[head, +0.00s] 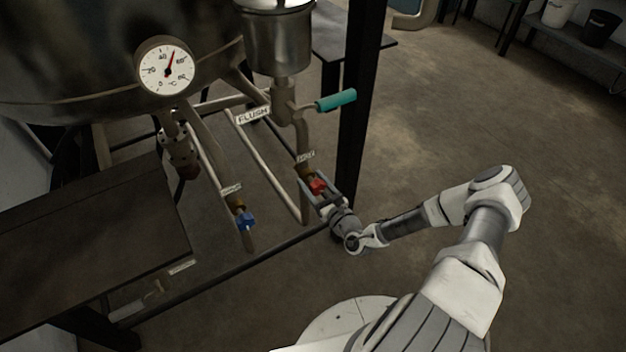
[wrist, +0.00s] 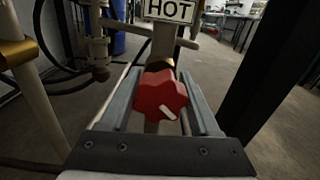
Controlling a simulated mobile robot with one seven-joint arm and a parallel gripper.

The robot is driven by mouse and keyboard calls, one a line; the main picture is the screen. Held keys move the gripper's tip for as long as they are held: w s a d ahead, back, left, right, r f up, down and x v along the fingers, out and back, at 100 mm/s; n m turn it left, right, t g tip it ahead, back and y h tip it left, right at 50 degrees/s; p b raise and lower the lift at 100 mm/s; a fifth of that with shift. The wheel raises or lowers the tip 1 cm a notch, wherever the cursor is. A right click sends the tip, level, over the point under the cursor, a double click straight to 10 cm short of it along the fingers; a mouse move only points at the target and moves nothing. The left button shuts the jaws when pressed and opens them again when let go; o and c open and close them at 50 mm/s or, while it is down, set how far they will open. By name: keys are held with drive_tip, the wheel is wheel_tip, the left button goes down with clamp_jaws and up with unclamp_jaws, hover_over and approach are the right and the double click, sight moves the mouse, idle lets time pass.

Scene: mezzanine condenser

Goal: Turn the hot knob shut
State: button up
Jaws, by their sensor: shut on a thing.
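The hot knob is red and lobed, with a white pointer mark. In the wrist view the hot knob (wrist: 160,96) sits between my two fingers, under a white plate reading HOT (wrist: 170,10). The pointer is angled toward the lower right. In the head view the red knob (head: 317,186) is on a vertical pipe below a small tag. My gripper (head: 316,187) reaches it from the lower right and is shut on it. The fingers (wrist: 160,100) lie on either side of the knob; their exact contact is partly hidden.
A blue knob (head: 245,219) is on the pipe to the left. A teal lever (head: 336,100) and a FLUSH plate (head: 253,115) are above. A black post (head: 359,110) stands just behind my gripper. A dial gauge (head: 165,66) is on the tank. Floor at right is clear.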

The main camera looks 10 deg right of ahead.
drive_tip(key=m+p, duration=0.2)
drive_tip(key=m, duration=0.2)
drive_tip(key=shift+r+p, duration=0.1)
drive_tip(key=shift+p, duration=0.25)
drive_tip(key=m+p, duration=0.1)
drive_tip(key=m, duration=0.4)
drive_tip(key=shift+a+m, duration=0.1)
drive_tip(key=shift+m, duration=0.2)
drive_tip(key=o, duration=1.4)
drive_tip(key=shift+c, duration=0.2)
